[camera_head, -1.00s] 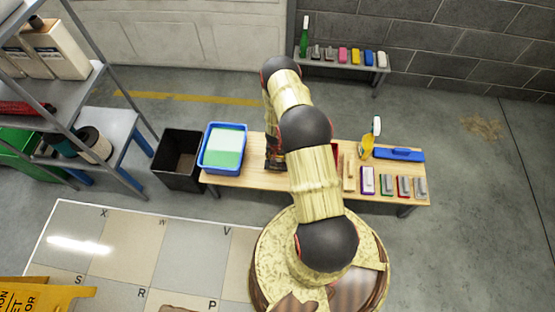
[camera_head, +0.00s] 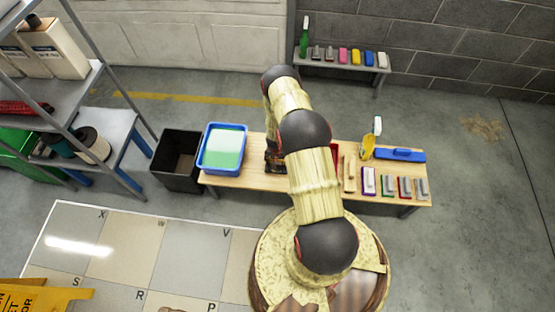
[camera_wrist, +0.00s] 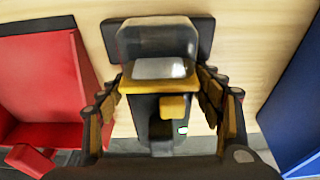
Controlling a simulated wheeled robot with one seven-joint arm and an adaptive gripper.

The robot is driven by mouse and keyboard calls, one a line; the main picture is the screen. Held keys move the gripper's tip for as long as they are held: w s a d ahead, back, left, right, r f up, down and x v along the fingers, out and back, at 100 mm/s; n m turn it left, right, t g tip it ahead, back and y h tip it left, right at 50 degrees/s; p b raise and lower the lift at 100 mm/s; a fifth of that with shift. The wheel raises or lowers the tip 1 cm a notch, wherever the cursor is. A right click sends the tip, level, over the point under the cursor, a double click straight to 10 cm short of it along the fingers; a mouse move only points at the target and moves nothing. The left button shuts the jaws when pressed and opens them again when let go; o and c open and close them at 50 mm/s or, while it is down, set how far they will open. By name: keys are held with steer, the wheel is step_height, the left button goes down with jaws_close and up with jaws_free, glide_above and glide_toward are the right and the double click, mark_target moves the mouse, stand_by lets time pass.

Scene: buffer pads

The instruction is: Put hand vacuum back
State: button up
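The hand vacuum (camera_wrist: 160,68), black and yellow with a clear cup, shows in the wrist view above the light wood table (camera_wrist: 262,45). My gripper (camera_wrist: 163,92) has one finger on each side of it. The fingers are apart; bare wood shows between the left finger and the vacuum, while the right finger is close to or touching it. In the head view my gripper (camera_head: 273,160) is a dark shape low over the bench, left of my arm. My arm hides most of the vacuum there.
A blue tray (camera_head: 203,160) with a green and white content stands left of my gripper. A red container (camera_wrist: 45,70) is close on the other side. A black bin (camera_head: 170,178) stands left.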

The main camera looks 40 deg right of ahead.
stand_by(0.3)
